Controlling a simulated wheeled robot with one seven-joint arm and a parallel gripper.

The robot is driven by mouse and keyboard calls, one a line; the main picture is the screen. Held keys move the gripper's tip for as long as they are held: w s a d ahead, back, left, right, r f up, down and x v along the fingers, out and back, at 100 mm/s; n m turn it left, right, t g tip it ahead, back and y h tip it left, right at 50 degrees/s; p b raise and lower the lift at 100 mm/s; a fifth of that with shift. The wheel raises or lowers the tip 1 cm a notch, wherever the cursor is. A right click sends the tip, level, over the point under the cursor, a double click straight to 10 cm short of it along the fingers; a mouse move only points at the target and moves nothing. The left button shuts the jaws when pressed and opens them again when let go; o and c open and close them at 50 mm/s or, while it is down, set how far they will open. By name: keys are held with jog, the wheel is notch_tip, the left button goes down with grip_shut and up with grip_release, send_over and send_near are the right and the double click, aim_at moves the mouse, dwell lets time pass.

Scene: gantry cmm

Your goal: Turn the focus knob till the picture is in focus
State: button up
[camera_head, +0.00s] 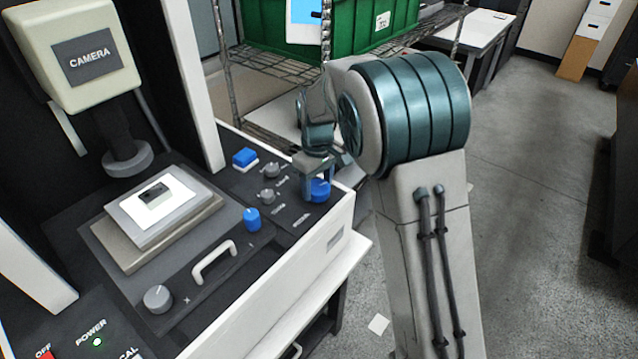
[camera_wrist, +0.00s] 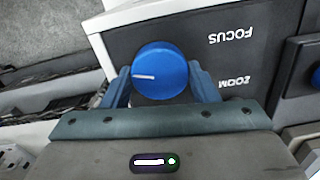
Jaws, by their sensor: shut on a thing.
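The blue focus knob (camera_head: 320,190) stands near the right front corner of the machine's dark control panel. In the wrist view the knob (camera_wrist: 160,68) has a white pointer line aimed left, and the word FOCUS is printed beside it. My gripper (camera_head: 318,186) reaches down over the knob from above. In the wrist view its two fingers (camera_wrist: 161,84) are on opposite sides of the knob, shut on it. A white-edged panel with a blue picture (camera_head: 304,12) is cut off at the top of the head view; its sharpness cannot be told.
Grey knobs (camera_head: 268,196), a blue button (camera_head: 244,157) and another blue knob (camera_head: 252,218) are close by on the panel. A camera head (camera_head: 90,55) hangs over a stage (camera_head: 130,255) bearing a small dark part. A handle (camera_head: 214,260) sits in front. A green crate (camera_head: 350,30) is behind.

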aim_at(317, 186)
jog(key=shift+m, duration=1.5)
jog(key=shift+a, duration=0.1)
jog(key=o, duration=1)
jog(key=shift+c, duration=0.2)
notch_tip(317, 186, up, 14)
jog(key=shift+f, duration=0.1)
